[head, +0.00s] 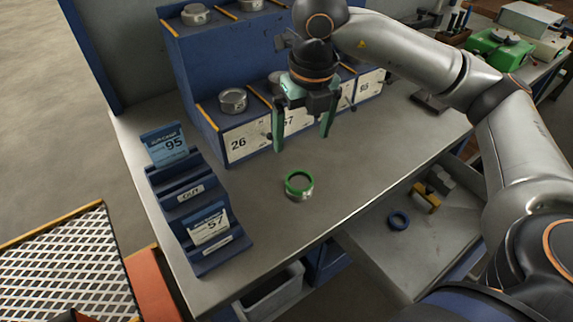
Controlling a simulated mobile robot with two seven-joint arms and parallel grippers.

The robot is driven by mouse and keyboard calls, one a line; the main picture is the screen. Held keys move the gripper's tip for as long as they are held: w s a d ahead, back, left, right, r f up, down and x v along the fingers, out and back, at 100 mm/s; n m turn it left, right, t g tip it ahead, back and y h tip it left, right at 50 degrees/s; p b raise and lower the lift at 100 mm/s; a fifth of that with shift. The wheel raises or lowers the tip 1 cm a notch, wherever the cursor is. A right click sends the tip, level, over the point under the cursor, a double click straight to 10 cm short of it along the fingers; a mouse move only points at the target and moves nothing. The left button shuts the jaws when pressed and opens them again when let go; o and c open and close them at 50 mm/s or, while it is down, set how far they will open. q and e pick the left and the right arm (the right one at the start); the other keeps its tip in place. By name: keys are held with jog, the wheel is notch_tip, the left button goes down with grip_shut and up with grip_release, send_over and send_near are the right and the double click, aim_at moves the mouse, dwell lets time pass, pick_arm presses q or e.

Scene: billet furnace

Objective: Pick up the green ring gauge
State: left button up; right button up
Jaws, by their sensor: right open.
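The green ring gauge (299,184) is near the middle of the grey workbench top in the head view. Its upper rim is green and its lower body is bare metal. My right gripper (302,146) points down from above with its two greenish fingers spread apart and nothing between them. In the picture it shows above the ring, in front of the blue rack, apart from the ring. My left gripper does not show.
A blue stepped rack (227,70) with metal rings and number labels stands behind. A blue card holder (202,214) with cards 95 and 57 stands at left. The bench (340,175) around the green ring is clear.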

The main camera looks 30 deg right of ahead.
send_over(300, 182)
notch_tip(300, 182, down, 6)
jog(key=shift+s+f, duration=0.1)
jog(key=shift+s, duration=0.05)
jog(key=shift+f, duration=0.35)
notch_tip(300, 182, down, 5)
jog(key=shift+r+p, duration=0.1)
jog(key=shift+p, duration=0.45)
jog(key=shift+f, duration=0.35)
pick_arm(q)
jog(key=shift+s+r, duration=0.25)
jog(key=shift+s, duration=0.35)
pick_arm(e)
jog(key=shift+c, duration=0.2)
